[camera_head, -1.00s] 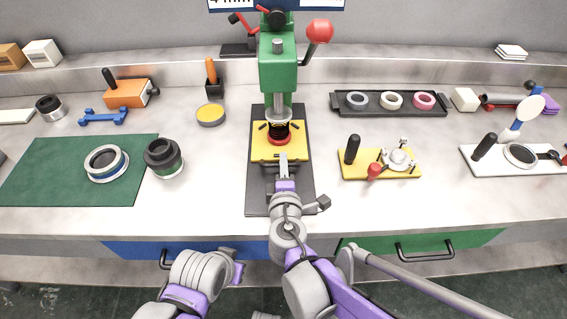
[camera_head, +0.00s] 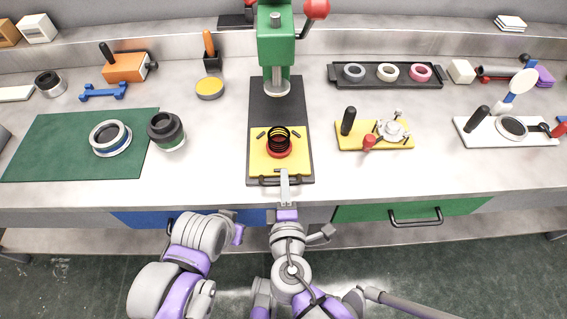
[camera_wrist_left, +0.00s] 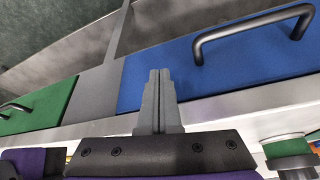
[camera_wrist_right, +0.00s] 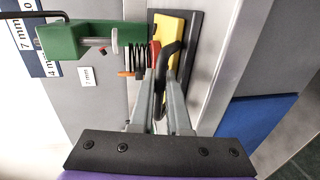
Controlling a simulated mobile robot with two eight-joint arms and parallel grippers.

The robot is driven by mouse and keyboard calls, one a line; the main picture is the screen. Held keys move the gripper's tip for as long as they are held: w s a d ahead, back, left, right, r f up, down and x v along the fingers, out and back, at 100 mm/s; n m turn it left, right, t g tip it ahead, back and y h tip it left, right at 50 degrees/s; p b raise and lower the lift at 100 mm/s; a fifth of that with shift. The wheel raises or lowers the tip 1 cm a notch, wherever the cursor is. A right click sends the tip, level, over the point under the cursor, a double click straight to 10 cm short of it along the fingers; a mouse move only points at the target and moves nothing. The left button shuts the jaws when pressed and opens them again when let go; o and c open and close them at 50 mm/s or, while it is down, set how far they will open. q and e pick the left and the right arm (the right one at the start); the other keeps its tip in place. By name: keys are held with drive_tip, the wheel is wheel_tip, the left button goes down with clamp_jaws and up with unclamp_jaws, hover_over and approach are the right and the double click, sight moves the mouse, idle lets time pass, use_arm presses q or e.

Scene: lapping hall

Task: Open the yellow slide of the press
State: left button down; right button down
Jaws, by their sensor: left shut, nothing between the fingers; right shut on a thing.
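The green press (camera_head: 276,45) stands at the back middle of the bench on a black base plate (camera_head: 277,92). Its yellow slide (camera_head: 262,163) is at the front end of the plate, clear of the ram. A black coil spring in a red ring (camera_head: 279,143) sits on the slide. My right gripper (camera_head: 284,176) is shut on the slide's black front handle (camera_wrist_right: 172,52), which shows between its fingers in the right wrist view. My left gripper (camera_wrist_left: 160,78) is shut and empty in front of the blue drawer (camera_wrist_left: 215,55); its tips are hard to see in the head view.
A yellow fixture plate (camera_head: 390,142) with a black handle and red knob lies right of the press. A black ring tray (camera_head: 388,85) is behind it. A green mat (camera_head: 60,145) and dark cylinder (camera_head: 166,131) are to the left. The green drawer (camera_head: 400,211) is below the bench top.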

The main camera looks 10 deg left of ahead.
drive_tip(key=c, duration=1.2)
unclamp_jaws()
drive_tip(key=shift+s, duration=0.1)
drive_tip(key=p+v, duration=0.2)
drive_tip(key=v, duration=0.8)
drive_tip(key=shift+s+d+r, duration=0.1)
drive_tip(key=shift+s+d, duration=0.05)
drive_tip(key=shift+s, duration=0.15)
